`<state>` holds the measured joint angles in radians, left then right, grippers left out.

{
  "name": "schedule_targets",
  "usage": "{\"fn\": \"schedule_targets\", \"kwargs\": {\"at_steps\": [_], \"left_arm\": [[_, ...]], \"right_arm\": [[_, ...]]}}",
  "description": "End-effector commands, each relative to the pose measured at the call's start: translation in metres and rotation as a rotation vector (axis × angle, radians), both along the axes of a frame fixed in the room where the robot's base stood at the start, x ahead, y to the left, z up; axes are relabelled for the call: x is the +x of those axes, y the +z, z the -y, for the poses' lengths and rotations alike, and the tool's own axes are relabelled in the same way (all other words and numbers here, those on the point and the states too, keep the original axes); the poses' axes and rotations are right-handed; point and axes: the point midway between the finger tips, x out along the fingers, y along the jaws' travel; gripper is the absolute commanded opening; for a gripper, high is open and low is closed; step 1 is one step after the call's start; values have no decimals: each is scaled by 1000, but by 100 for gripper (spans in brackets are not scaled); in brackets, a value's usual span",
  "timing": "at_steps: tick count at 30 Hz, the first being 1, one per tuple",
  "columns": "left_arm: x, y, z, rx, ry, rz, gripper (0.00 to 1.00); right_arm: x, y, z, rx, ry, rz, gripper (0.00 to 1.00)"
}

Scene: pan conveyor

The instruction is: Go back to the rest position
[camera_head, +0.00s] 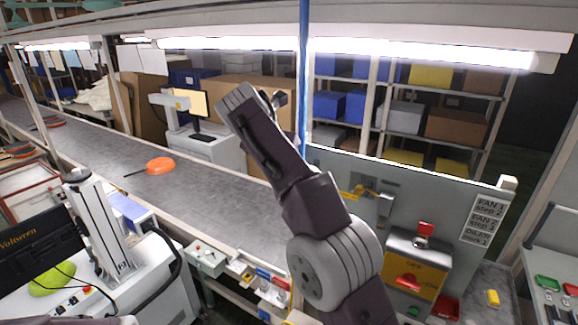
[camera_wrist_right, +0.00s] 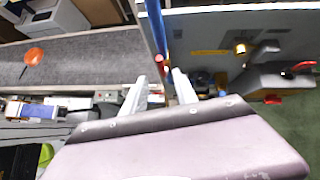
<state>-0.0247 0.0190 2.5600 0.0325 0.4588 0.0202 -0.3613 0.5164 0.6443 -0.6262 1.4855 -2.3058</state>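My right arm rises from the lower right of the head view, with its wrist raised in front of the back of the conveyor. Its gripper (camera_head: 277,99) is mostly hidden behind the wrist there. In the right wrist view the two fingers of my right gripper (camera_wrist_right: 158,85) stand apart with nothing held between them. A blue post with a red part shows in the background between them. My left gripper is in neither view.
An orange pan (camera_head: 160,166) lies on the grey conveyor (camera_head: 220,196); it also shows in the right wrist view (camera_wrist_right: 34,56). A thin blue post (camera_head: 304,70) stands close to my right wrist. A grey panel (camera_head: 455,205) and a yellow box (camera_head: 412,268) are at right.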

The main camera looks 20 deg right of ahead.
Motion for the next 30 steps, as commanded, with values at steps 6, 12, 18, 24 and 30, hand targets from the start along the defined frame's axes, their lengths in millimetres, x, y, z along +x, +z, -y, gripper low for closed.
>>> {"fn": "schedule_targets", "kwargs": {"at_steps": [6, 12, 18, 24, 30], "left_arm": [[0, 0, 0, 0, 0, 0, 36], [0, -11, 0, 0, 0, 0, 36], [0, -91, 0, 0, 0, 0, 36], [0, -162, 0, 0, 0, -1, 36], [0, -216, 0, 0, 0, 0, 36]], "right_arm": [[-3, 4, -2, 0, -1, 0, 34], [-3, -8, 2, 0, -9, -1, 34], [-22, -74, 48, 5, -89, -2, 34], [-58, -213, 79, 78, -176, -159, 34], [-108, -359, 83, 326, -452, -196, 34]]}}
